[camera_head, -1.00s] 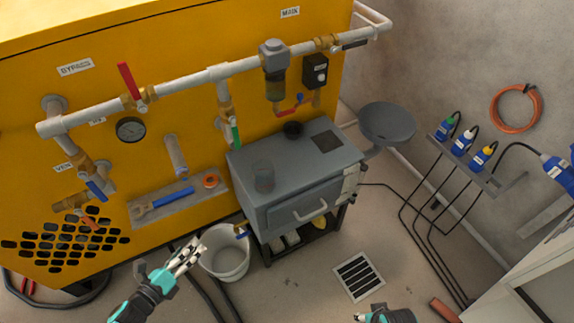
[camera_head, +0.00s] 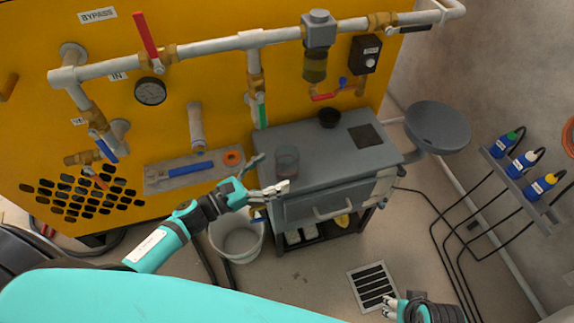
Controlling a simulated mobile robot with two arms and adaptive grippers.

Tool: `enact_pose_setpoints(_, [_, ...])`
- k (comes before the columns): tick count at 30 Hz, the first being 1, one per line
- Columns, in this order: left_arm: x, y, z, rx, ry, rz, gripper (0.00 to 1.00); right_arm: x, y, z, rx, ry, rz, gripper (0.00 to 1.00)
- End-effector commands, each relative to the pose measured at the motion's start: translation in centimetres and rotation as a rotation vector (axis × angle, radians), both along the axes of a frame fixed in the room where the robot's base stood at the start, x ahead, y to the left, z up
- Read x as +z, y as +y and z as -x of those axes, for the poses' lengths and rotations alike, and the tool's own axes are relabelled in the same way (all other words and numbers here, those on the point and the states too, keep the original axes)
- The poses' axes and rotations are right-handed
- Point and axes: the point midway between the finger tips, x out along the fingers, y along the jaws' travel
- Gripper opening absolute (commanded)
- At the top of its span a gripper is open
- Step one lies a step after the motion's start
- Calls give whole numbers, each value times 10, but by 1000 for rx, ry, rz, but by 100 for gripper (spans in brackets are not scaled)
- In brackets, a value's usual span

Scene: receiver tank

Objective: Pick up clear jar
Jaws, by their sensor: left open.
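The clear jar (camera_head: 288,158) stands upright on the left part of the grey cabinet top (camera_head: 325,170). It is see-through, with a darker, reddish tint low in it. My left gripper (camera_head: 271,174) is open, its fingers spread just left of and in front of the jar. One finger points up toward the jar's left side and the other reaches past the cabinet's front edge. I cannot tell whether either touches the jar. My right gripper (camera_head: 388,306) is at the bottom of the view near the floor grate, partly cut off; its opening is unclear.
A small black cup (camera_head: 329,118) and a dark square pad (camera_head: 366,136) are on the cabinet top. A tool shelf (camera_head: 165,184) with a blue-handled wrench is left of it. A white bucket (camera_head: 238,243) stands below. Pipes and valves (camera_head: 200,53) run behind, and a grey round basin (camera_head: 438,127) is right.

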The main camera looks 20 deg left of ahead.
Motion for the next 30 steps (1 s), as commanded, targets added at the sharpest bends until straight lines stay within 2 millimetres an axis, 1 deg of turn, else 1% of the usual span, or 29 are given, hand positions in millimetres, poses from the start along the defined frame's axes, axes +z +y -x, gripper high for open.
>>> enact_pose_setpoints(5, [-1, -6, -9, 0, 0, 1, 85, 0, 0, 0, 0, -1, 0, 40])
enact_pose_setpoints(8, [-3, -13, -21, 0, -1, 2, 85, 0, 0, 0, 0, 2, 0, 40])
enact_pose_setpoints(11, [-7, -22, -34, 0, -1, 1, 85, 4, 0, 0, -1, 3, 1, 40])
enact_pose_setpoints(12, [-6, -26, -39, -1, -2, 1, 85, 9, 0, -1, -1, -4, 0, 40])
enact_pose_setpoints(15, [-7, -31, -46, 0, 0, 1, 85, 13, 0, -3, -1, -16, -2, 40])
enact_pose_setpoints(23, [-7, -34, -48, 0, 2, 1, 85, 10, 0, 1, -2, -5, -1, 40])
enact_pose_setpoints(26, [-7, -34, -48, 0, 1, 2, 75, 9, 0, 3, -2, 0, -1, 40])
enact_pose_setpoints(30, [-7, -33, -48, 0, 1, 2, 57, 8, 0, 5, -2, 3, -1, 40])
